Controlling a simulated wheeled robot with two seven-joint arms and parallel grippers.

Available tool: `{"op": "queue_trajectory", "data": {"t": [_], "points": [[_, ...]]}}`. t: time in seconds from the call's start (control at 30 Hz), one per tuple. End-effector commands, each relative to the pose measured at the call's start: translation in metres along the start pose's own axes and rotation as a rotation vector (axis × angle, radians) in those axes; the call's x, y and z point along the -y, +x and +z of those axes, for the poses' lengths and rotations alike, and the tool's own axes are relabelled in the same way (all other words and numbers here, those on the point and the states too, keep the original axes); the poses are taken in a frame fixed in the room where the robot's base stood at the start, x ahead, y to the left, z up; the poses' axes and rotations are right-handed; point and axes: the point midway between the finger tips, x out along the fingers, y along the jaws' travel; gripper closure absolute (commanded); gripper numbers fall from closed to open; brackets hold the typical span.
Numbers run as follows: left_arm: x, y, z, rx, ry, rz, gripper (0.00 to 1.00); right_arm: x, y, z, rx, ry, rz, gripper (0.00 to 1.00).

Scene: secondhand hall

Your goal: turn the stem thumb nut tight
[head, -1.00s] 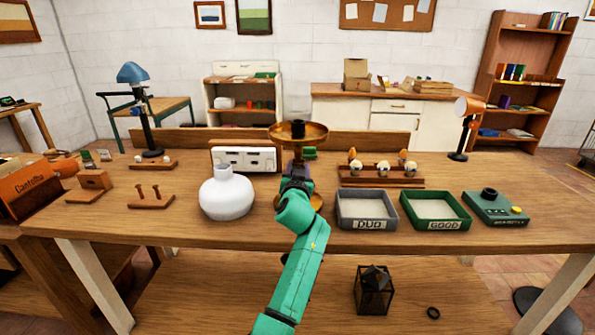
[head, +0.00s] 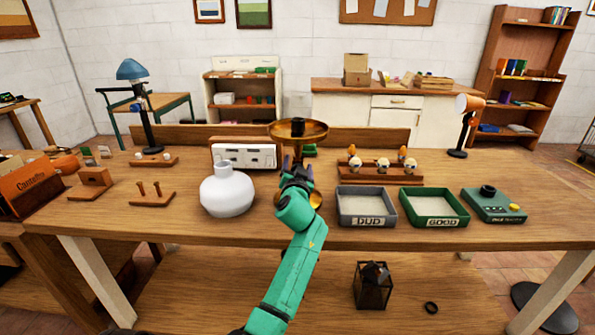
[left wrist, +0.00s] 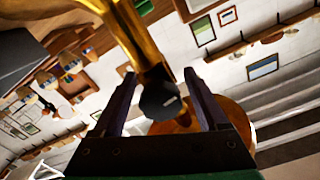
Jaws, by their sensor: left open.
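A brass lamp (head: 298,131) with a wide dish and a black socket on top stands at the middle of the bench. My left gripper (head: 298,172) is upright in front of its stem and hides much of it. In the left wrist view the gripper (left wrist: 160,76) is open, its two dark fingers on either side of the brass stem (left wrist: 143,42). A dark thumb nut (left wrist: 160,100) sticks out from the stem between the fingers; I cannot tell whether they touch it. My right gripper is not in view.
A white round shade (head: 227,191) stands close left of my arm. A DUD tray (head: 368,222) and a GOOD tray (head: 441,222) lie to the right, with a green tester box (head: 492,206) beyond. A rack of bulbs (head: 379,175) stands behind them.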

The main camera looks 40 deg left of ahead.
Motion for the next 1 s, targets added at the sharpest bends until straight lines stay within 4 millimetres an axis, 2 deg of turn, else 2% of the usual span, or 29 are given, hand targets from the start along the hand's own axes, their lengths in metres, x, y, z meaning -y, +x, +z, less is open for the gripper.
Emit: {"op": "queue_trajectory", "data": {"t": [0.37, 0.8, 1.0], "points": [[-0.002, 0.0, 0.003, -0.002, -0.313, 0.0, 0.24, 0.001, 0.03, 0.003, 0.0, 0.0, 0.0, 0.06], [-0.001, 0.0, 0.002, -0.002, -0.782, 0.001, 0.24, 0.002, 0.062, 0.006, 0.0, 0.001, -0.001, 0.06], [0.0, 0.0, 0.0, 0.0, -0.903, 0.0, 0.24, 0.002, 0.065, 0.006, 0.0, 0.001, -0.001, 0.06]]}}
